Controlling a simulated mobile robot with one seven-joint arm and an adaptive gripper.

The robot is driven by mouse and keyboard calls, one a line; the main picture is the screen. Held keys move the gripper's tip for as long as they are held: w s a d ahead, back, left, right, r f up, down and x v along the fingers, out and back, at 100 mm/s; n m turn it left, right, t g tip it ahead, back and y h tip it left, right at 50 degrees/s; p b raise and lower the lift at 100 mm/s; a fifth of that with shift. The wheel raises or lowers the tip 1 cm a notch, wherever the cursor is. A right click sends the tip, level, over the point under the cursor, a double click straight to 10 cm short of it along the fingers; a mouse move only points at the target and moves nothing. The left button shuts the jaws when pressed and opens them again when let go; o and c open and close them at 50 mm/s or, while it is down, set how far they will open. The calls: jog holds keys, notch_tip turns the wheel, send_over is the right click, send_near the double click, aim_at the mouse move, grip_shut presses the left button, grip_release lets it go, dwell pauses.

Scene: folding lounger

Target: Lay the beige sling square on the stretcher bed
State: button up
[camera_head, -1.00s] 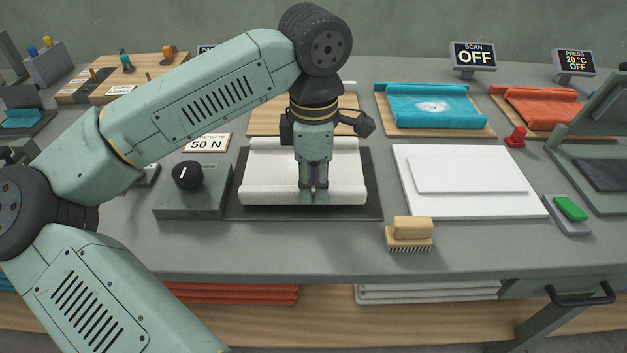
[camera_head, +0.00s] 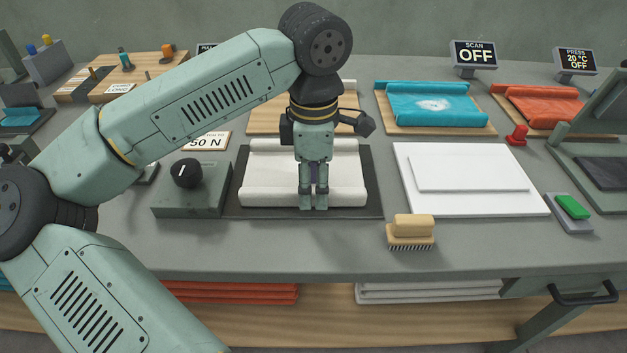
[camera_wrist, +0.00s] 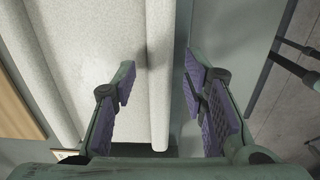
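The sling (camera_head: 265,178), pale off-white cloth with a rolled edge at front and back, lies on a flat dark pad (camera_head: 375,185), which I take to be the stretcher bed. Dark pad shows on its left, right and front sides. It looks roughly straight to the pad, but my arm hides part of its middle and back. My gripper (camera_head: 313,203) points down at the front roll. The wrist view shows its purple-padded fingers (camera_wrist: 160,95) open, one on each side of the front roll (camera_wrist: 159,75). I cannot tell if either finger touches the cloth.
A box with a black dial (camera_head: 187,174) stands left of the pad. A white stepped slab (camera_head: 470,205) lies right, with a brush (camera_head: 411,233) in front. Teal (camera_head: 435,103) and orange (camera_head: 540,107) slings lie on boards behind. Bare bench lies in front of the pad.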

jog(key=shift+r+p, duration=0.35)
jog(key=shift+r, duration=0.05)
notch_tip(320, 180, up, 12)
jog(key=shift+r+b, duration=0.2)
jog(key=shift+b, duration=0.2)
